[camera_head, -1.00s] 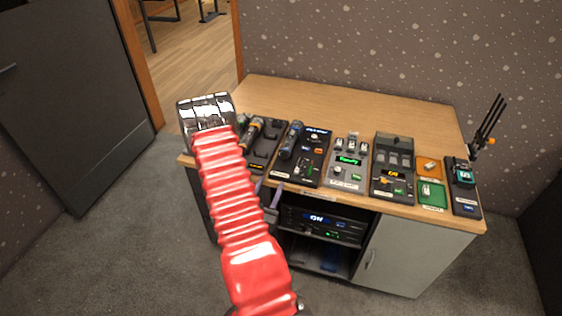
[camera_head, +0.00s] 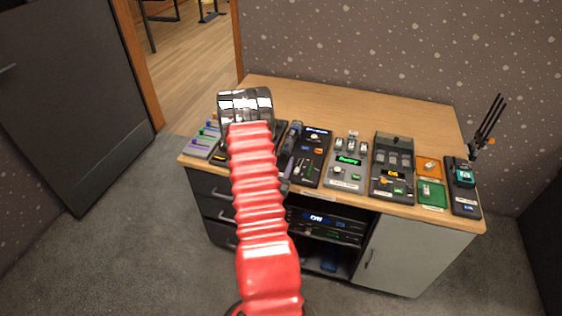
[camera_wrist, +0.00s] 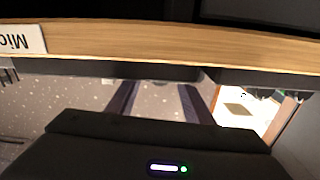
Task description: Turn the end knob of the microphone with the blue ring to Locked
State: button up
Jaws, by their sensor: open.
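A dark microphone (camera_head: 293,134) with a bluish band lies in a holder on the desk, left of the middle in the head view, just right of my red arm. Its end knob and marks are too small to read. The other microphone's place is hidden behind my arm. My gripper (camera_wrist: 158,92) shows in the wrist view as two dark, purplish fingers, apart and with nothing between them. The desk's front edge (camera_wrist: 190,45) lies across that view beyond the fingertips. In the head view one purplish finger (camera_head: 288,168) shows beside my arm, near the desk's front edge.
A fader panel (camera_head: 203,142) stands at the desk's left end. A black panel (camera_head: 314,158), a grey device with a green display (camera_head: 347,162), a black console (camera_head: 390,170), and green (camera_head: 431,194) and orange trays follow to the right. An antenna unit (camera_head: 465,185) stands far right. The desk's back is clear.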

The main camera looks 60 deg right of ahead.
jog(key=shift+d, duration=0.3)
jog(key=shift+c, duration=0.5)
jog(key=c, duration=1)
jog(key=shift+m, duration=1.5)
